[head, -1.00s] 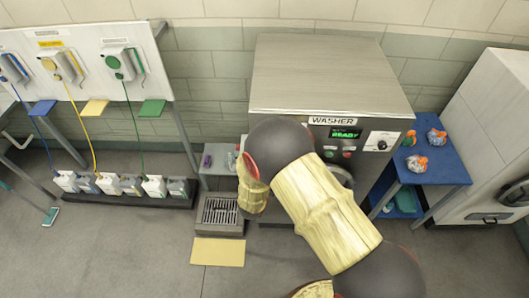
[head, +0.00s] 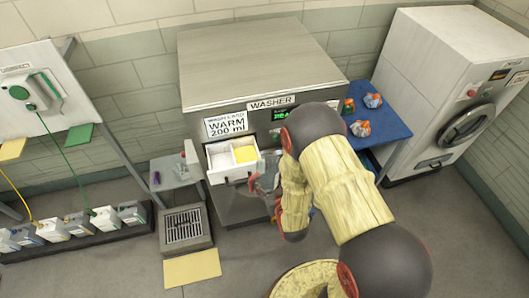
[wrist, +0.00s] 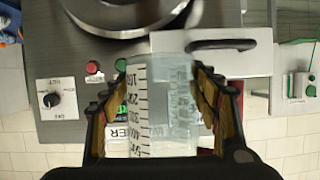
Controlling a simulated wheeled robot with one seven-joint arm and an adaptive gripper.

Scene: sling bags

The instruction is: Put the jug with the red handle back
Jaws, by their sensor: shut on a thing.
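My gripper (wrist: 165,108) is shut on a clear measuring jug (wrist: 150,105) with black scale marks. The jug fills the space between the fingers in the wrist view. Its handle is mostly hidden, so I cannot be sure of its colour; a little dark red shows by the right finger. In the head view my gripper (head: 268,186) is in front of the washer (head: 240,205), just right of and below the open drawer (head: 232,174). The drawer has a white compartment and one with yellow in it. The jug is hard to make out there.
A floor drain (head: 184,226) and yellow mat (head: 192,268) lie below. A blue table (head: 385,125) with wrapped bundles stands right.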

